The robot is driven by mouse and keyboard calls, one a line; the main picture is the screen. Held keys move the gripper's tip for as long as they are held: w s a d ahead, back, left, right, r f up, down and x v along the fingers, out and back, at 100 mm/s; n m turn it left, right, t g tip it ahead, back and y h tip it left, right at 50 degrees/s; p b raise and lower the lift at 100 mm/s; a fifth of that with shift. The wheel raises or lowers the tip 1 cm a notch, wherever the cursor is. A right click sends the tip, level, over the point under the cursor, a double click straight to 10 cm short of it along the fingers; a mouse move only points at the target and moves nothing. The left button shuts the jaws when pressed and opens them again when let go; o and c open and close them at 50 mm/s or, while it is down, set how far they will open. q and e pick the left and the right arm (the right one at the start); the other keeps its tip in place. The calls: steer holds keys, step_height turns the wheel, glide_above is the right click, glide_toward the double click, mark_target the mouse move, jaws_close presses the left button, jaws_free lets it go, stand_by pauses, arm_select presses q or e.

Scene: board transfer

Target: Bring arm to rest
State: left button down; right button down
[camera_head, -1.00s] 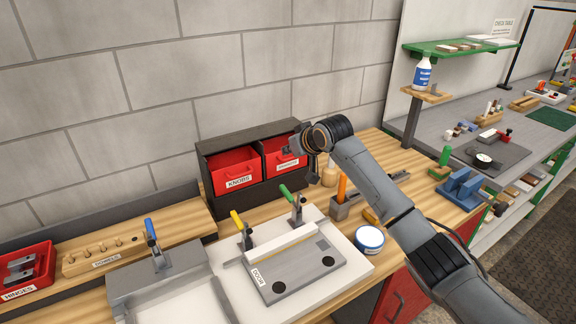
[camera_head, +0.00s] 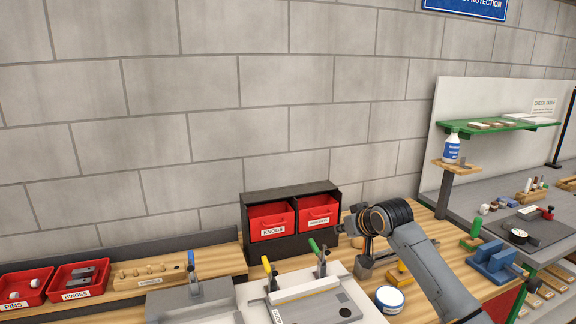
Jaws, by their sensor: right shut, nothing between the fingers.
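My right arm comes in from the lower right, and its gripper (camera_head: 362,232) is just right of the black bin rack (camera_head: 290,243). The gripper is shut and empty, above the back of the wooden bench. Its fingers are small and partly hidden by the dark wrist. My left gripper is out of view.
The rack holds two red bins, one labelled KNOBS (camera_head: 271,224). A white fixture with a grey board (camera_head: 335,304) and clamps lies in front. A white-and-blue tub (camera_head: 389,300) stands beside my forearm. Red bins (camera_head: 77,281) stand at left; a check table stands at right.

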steer(key=s+a+f+g, duration=0.3)
steer(key=s+f, duration=1.8)
steer(key=s, duration=0.1)
steer(key=s+d+f+m+g+h, duration=0.1)
steer(key=s+d, duration=0.2)
steer(key=s, duration=0.7)
steer(key=s+d+f+g+h, duration=0.1)
steer(key=s+d, duration=0.2)
steer(key=s, duration=0.7)
steer(key=s+d+f+m+g+h, duration=0.1)
steer(key=s+d+f, duration=0.15)
steer(key=s, duration=0.75)
step_height(320, 180, down, 28)
steer(key=s+g+b, duration=0.2)
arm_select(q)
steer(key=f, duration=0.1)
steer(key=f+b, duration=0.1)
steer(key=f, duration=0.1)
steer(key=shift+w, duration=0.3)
arm_select(e)
steer(key=s+d+f, duration=0.1)
steer(key=s+f, duration=0.7)
steer(key=s+d+f+g, duration=0.1)
steer(key=s+d+f, duration=0.1)
steer(key=s+f, duration=0.5)
steer(key=shift+s+d+f+h, duration=0.3)
steer(key=shift+s+f, duration=0.1)
steer(key=shift+f, duration=0.4)
